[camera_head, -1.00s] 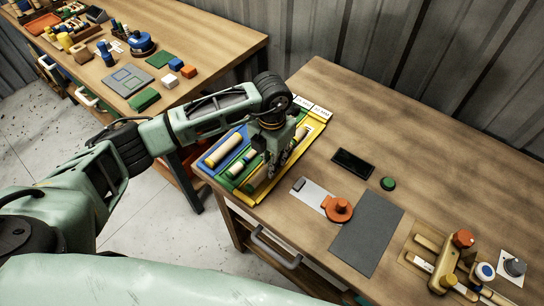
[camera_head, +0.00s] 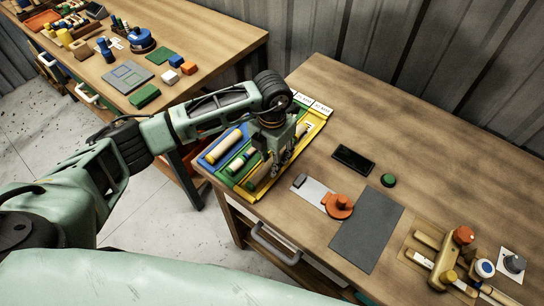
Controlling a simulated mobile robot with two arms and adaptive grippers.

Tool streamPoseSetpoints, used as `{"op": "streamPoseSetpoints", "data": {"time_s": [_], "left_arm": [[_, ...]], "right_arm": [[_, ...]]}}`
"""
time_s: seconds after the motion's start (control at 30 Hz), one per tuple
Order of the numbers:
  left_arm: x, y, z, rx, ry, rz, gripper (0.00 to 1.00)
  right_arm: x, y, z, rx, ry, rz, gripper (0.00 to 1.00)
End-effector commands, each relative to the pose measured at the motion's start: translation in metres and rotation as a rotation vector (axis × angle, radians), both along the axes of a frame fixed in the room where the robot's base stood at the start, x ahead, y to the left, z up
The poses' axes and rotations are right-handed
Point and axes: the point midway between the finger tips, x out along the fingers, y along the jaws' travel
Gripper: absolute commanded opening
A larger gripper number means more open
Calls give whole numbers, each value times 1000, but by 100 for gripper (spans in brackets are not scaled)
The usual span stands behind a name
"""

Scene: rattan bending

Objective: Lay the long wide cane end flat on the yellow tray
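The yellow tray (camera_head: 309,140) is the rightmost of three coloured trays at the left end of the near table. A pale long cane piece (camera_head: 262,176) lies along it, partly hidden by my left gripper. My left gripper (camera_head: 278,172) points down over the yellow tray, close to this cane. Whether its fingers grip the cane or stand apart from it is too small to tell. The blue tray (camera_head: 210,158) holds a thick pale cane (camera_head: 223,147). The green tray (camera_head: 229,172) between them holds shorter cane pieces (camera_head: 241,161). My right gripper is out of view.
Right of the trays are a black flat device (camera_head: 353,159), a green button (camera_head: 388,180), an orange clamp-like part (camera_head: 340,206) and a grey mat (camera_head: 366,231). A wooden jig (camera_head: 440,262) stands at the lower right. The back middle of the table is clear.

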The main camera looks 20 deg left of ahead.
Motion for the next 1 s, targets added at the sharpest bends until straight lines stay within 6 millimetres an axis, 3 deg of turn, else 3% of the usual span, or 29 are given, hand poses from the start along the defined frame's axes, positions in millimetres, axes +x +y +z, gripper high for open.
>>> {"op": "streamPoseSetpoints", "data": {"time_s": [0.23, 0.7, 1.0], "left_arm": [[1, 0, 9, 0, -2, 0, 39], [1, 0, 102, 1, -4, 0, 39], [0, 0, 123, 0, 0, -1, 39]], "right_arm": [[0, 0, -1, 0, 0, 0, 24], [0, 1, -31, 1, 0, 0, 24], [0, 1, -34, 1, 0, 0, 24]]}}
